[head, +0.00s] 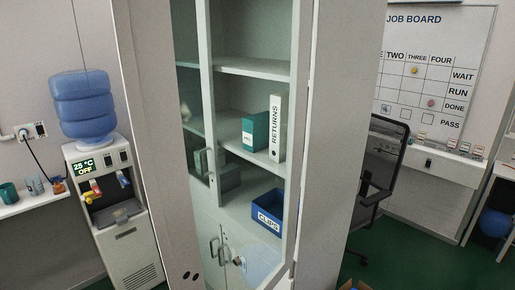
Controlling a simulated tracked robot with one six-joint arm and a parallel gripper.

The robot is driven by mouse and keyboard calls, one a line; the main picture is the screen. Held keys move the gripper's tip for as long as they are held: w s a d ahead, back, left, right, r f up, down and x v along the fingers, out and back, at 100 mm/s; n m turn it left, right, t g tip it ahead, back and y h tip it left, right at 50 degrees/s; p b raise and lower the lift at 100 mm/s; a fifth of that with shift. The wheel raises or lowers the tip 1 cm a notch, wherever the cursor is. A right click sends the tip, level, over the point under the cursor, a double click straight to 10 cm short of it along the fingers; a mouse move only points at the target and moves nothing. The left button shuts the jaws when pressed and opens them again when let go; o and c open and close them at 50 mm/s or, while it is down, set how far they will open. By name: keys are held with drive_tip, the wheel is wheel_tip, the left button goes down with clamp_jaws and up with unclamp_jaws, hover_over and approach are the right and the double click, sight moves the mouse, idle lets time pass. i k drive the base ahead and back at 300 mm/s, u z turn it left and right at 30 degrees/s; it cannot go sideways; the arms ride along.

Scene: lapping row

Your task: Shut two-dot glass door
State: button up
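A tall pale cabinet (207,70) with glass doors stands in the middle of the head view. Two dark dots (190,276) show low on the pale upright panel at its left. The left glass leaf (188,100) looks shut, with a bar handle (210,165) on its inner edge; the panel hides part of it. The right half shows its shelves with no glass visible across them. A narrow upright strip (302,150) at its right edge may be the open leaf seen nearly edge-on; I cannot tell its angle. My gripper is not in view.
Shelves hold a white RETURNS binder (275,128), a teal box (254,131) and a blue CLIPS bin (267,214). A water dispenser (121,225) stands left. A pale upright panel (345,130) and dark chair (378,175) stand right. Green floor (400,255) shows at right.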

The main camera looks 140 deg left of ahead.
sight(143, 28)
drive_tip(key=u, duration=4.2)
drive_tip(key=i, duration=0.25)
drive_tip(key=u, duration=0.2)
